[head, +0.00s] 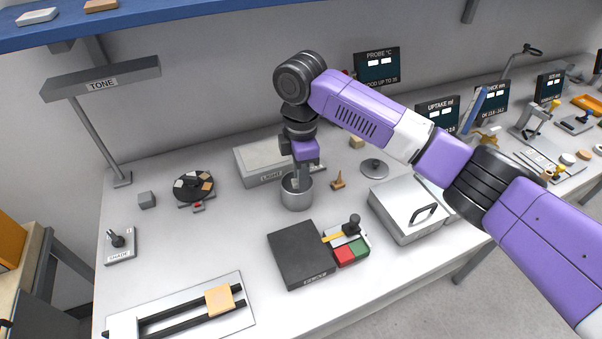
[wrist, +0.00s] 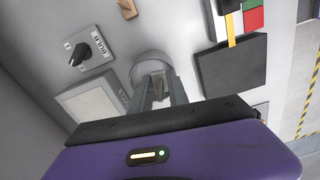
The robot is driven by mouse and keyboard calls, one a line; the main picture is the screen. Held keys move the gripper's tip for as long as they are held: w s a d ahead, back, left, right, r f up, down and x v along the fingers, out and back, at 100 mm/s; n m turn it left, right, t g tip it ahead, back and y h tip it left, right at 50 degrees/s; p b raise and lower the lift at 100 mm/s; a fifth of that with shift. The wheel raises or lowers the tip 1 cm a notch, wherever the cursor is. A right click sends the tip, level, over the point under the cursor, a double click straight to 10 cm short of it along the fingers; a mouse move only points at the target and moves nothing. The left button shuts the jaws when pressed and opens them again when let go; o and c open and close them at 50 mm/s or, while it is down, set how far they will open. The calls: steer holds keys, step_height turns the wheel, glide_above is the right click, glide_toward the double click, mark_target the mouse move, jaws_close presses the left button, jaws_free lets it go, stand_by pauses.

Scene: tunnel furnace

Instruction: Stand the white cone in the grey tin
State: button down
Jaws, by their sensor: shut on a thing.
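The grey tin (head: 297,199) stands open on the white bench near the middle in the head view; its rim also shows in the wrist view (wrist: 149,56). My gripper (head: 298,182) points straight down into the tin's mouth, its fingertips at or inside the rim. In the wrist view the two fingers (wrist: 159,80) reach into the tin and are closed on a small pale piece (wrist: 160,84), apparently the white cone. Most of it is hidden by the fingers and the tin, so I cannot tell whether it touches the tin's bottom.
A light box (head: 262,178) stands close behind the tin. A small wooden piece (head: 338,181) and a round lid (head: 374,167) lie to its right. A black plate (head: 298,254) is in front, and a metal box with a handle (head: 405,212) stands further right.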

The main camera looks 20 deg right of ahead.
steer(key=shift+f, duration=0.25)
steer(key=c, duration=1.2)
jaws_free()
steer(key=shift+r+p, duration=1.6)
steer(key=shift+p, duration=0.1)
steer(key=shift+r+p, duration=3.05)
steer(key=shift+r, duration=0.4)
